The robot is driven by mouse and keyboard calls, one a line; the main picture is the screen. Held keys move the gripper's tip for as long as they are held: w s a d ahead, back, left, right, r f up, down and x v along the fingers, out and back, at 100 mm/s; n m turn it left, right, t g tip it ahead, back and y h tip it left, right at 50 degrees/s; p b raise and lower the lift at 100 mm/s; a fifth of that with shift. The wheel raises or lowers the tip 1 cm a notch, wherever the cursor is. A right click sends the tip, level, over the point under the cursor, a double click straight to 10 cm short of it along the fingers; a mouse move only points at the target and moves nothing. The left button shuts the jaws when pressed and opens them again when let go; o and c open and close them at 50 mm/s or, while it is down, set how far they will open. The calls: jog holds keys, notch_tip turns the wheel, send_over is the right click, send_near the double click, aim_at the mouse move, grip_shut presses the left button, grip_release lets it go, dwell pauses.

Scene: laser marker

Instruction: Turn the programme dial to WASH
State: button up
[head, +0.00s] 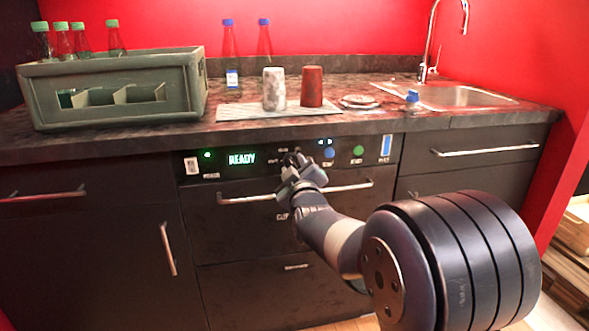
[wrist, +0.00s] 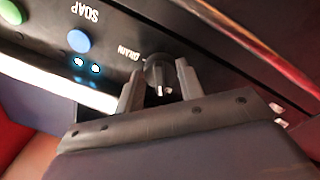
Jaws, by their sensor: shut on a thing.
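The programme dial is a dark round knob (wrist: 157,68) on the black control panel. In the wrist view, which is turned upside down, my gripper (wrist: 158,84) has one finger on each side of the knob and is shut on it. A small pale mark shows on the knob between the fingers. A DRAIN label (wrist: 129,53) is beside the knob. I cannot read a WASH label, and I cannot tell which setting the dial points to. In the head view my gripper (head: 294,168) is at the panel and mostly hides the dial. The display (head: 242,158) reads READY.
A blue button (head: 329,152) and a green button (head: 358,151) are right of the dial. The door handle (head: 235,198) runs just below my gripper. A crate (head: 115,75), two cups (head: 312,86) and a sink (head: 465,97) are on the counter above.

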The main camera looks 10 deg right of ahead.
jog(key=o, duration=1)
jog(key=s+p, duration=0.2)
jog(key=s, duration=0.9)
jog(key=shift+a+f, duration=0.2)
jog(key=shift+f, duration=0.15)
jog(key=shift+w, duration=0.15)
jog(key=w, duration=0.3)
jog(key=w+b, duration=0.1)
jog(key=w, duration=0.3)
jog(key=w+b, duration=0.1)
jog(key=w, duration=0.2)
jog(key=shift+w+d+r, duration=0.2)
jog(key=shift+w+r, duration=0.15)
jog(key=shift+r, duration=0.05)
